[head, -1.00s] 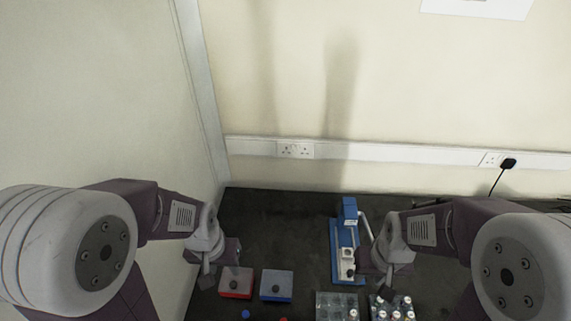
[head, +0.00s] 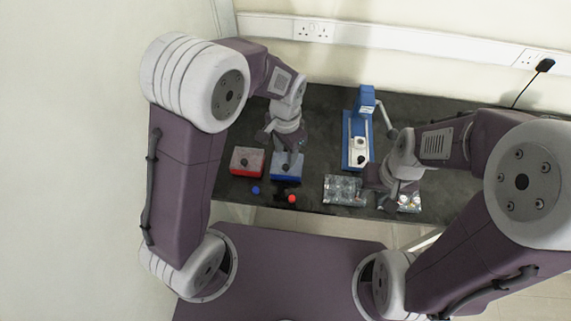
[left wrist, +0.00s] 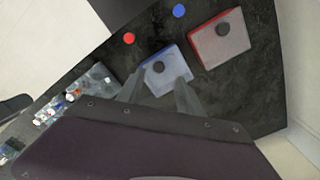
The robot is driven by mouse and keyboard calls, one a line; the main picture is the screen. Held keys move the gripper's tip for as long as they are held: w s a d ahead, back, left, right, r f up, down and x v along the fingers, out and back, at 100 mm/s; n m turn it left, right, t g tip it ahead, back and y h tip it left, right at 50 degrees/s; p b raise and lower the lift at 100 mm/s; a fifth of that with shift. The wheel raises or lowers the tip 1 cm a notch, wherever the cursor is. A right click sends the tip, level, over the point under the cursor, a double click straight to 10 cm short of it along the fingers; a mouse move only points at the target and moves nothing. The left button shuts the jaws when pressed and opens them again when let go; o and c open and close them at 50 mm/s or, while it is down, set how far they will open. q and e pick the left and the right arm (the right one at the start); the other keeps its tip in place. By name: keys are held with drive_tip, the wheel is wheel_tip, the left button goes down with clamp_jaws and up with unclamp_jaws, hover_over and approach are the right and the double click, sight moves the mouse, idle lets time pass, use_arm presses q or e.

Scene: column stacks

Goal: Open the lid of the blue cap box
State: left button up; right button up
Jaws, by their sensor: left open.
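The blue cap box (head: 286,177) stands on the dark bench, with a pale lid and a dark round knob on top. In the left wrist view the blue box (left wrist: 169,72) shows its lid closed, the knob near the middle. My left gripper (head: 287,158) is above the blue box. In the left wrist view its two fingers (left wrist: 157,88) are apart, reaching over the near side of the lid; whether they touch it I cannot tell. My right gripper (head: 382,190) is low by the vial racks at the right, its fingers too small to judge.
A red box (head: 247,162) with a similar lid and knob stands left of the blue one. A blue cap (head: 256,190) and a red cap (head: 292,198) lie in front. A blue device (head: 357,140) and a clear rack (head: 343,190) with vials are to the right.

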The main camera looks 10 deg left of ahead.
sight(286, 166)
use_arm(q)
wheel_tip(286, 166, down, 6)
drive_tip(key=shift+r, duration=0.1)
drive_tip(key=shift+s, duration=0.15)
clamp_jaws()
idle(1.3)
